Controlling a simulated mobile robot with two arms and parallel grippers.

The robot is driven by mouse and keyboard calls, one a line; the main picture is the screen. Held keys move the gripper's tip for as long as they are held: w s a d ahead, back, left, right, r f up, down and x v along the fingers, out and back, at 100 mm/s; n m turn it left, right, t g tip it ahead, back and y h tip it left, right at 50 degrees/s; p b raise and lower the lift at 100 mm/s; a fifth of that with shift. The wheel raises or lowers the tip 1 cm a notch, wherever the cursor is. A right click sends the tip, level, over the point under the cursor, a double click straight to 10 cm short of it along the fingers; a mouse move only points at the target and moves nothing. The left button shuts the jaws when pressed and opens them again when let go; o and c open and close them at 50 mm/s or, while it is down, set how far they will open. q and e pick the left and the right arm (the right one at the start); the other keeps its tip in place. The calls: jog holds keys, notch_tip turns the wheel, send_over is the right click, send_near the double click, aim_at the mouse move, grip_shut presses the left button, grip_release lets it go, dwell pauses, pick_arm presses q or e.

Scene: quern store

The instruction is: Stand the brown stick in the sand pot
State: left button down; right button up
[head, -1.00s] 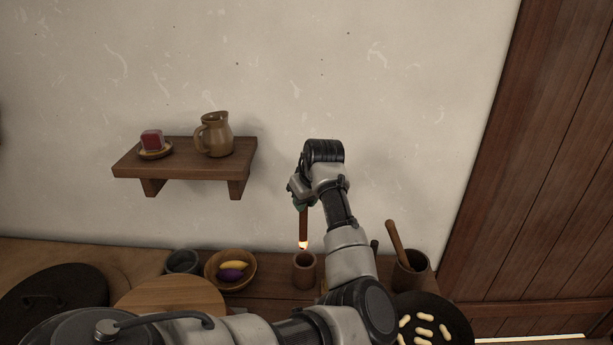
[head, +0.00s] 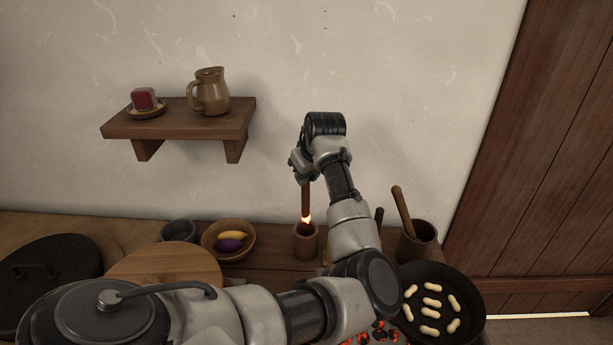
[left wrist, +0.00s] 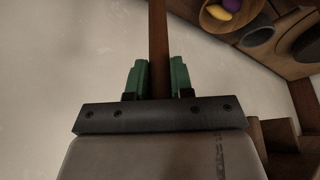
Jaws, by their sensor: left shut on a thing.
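The brown stick (head: 306,200) hangs upright from my left gripper (head: 301,176), its lower end glowing. My left gripper is shut on its upper part. In the left wrist view the stick (left wrist: 158,50) stands between the green finger pads of the gripper (left wrist: 158,78). A brown cylindrical pot (head: 306,243), which looks like the sand pot, stands on the wooden counter right below the stick. The glowing tip is at or just above the pot's mouth; I cannot tell whether it is inside. My right gripper is not in view.
A bowl with a yellow and a purple thing (head: 229,240) and a grey cup (head: 179,231) stand left of the pot. A mortar with a pestle (head: 416,241) and a black pan of peanuts (head: 464,297) are at right. Glowing coals (head: 378,334) show below my arm.

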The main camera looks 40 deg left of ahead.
aim_at(308, 199)
pick_arm(q)
notch_tip(308, 199, down, 4)
jog(key=shift+r+b, duration=0.1)
jog(key=shift+b, duration=1)
jog(key=shift+f, duration=2.55)
jog(key=c, duration=0.9)
grip_release()
jog(key=w+v, duration=0.1)
jog(key=v, duration=0.9)
jog(key=shift+s+r, duration=0.4)
jog(key=shift+s, duration=0.1)
